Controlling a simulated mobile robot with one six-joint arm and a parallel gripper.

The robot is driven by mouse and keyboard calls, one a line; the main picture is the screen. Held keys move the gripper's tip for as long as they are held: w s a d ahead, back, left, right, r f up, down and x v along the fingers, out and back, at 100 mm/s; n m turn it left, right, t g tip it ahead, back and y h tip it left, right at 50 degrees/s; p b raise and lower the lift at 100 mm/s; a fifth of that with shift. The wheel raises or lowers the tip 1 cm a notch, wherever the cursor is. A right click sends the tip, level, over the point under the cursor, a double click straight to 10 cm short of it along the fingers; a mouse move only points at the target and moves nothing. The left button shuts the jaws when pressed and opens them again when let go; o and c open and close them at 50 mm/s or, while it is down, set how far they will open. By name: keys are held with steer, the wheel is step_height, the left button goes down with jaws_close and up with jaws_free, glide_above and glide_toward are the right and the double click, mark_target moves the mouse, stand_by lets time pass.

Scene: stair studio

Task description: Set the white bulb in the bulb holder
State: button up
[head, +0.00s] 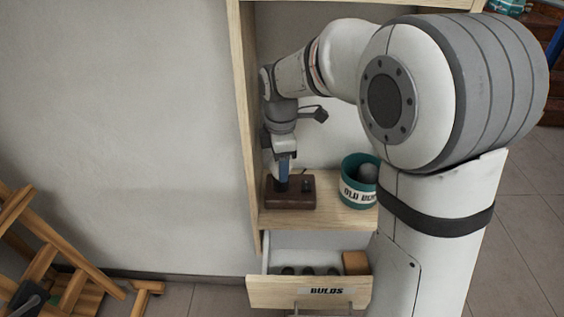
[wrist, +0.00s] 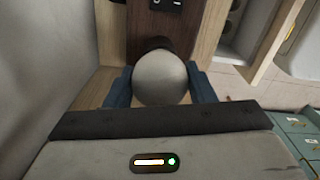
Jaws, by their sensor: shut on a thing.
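The white bulb (wrist: 162,78) is a pale globe between the two blue fingers of my gripper (wrist: 163,88) in the wrist view. My gripper is shut on it, and in the head view my gripper (head: 283,174) points down at the bulb holder. The bulb holder (head: 298,200) is a dark brown wooden block on the shelf. In the wrist view its block (wrist: 148,22) carries a black socket (wrist: 153,43) at the bulb's far edge. The bulb covers part of the socket, so I cannot tell how deep its base sits. The fingers hide the bulb in the head view.
A teal bin (head: 350,167) with a partly hidden "OLD BULBS" label stands right of the holder, with a grey bulb (head: 368,173) in it. Below, a drawer (head: 268,291) labelled "BULBS" is open. The shelf's side panel (head: 247,130) is close left of my gripper. A wooden easel-like frame (head: 50,245) stands lower left.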

steer(key=shift+f, duration=0.15)
steer(key=o, duration=1)
step_height(320, 180, up, 7)
steer(key=shift+r+p, duration=0.1)
steer(key=shift+p, duration=0.45)
steer(key=shift+r, duration=0.35)
steer(key=shift+d, duration=0.1)
steer(key=s+d+f+m, duration=0.2)
steer(key=s+d+m, duration=0.2)
steer(key=s+m, duration=0.2)
steer(key=s+d+f+m+t, duration=0.1)
steer(key=s+d+m, duration=0.4)
steer(key=s+m, duration=0.1)
steer(key=s+d+f+m+t, duration=0.1)
steer(key=s+d+f+m, duration=0.1)
steer(key=s+d+m, duration=0.3)
steer(key=shift+s+d+f+m, duration=0.15)
steer(key=shift+s+m, duration=0.3)
steer(key=shift+m, duration=0.35)
steer(key=shift+s+d+f+m, duration=0.15)
steer(key=shift+s+m, duration=0.3)
steer(key=shift+m, duration=0.35)
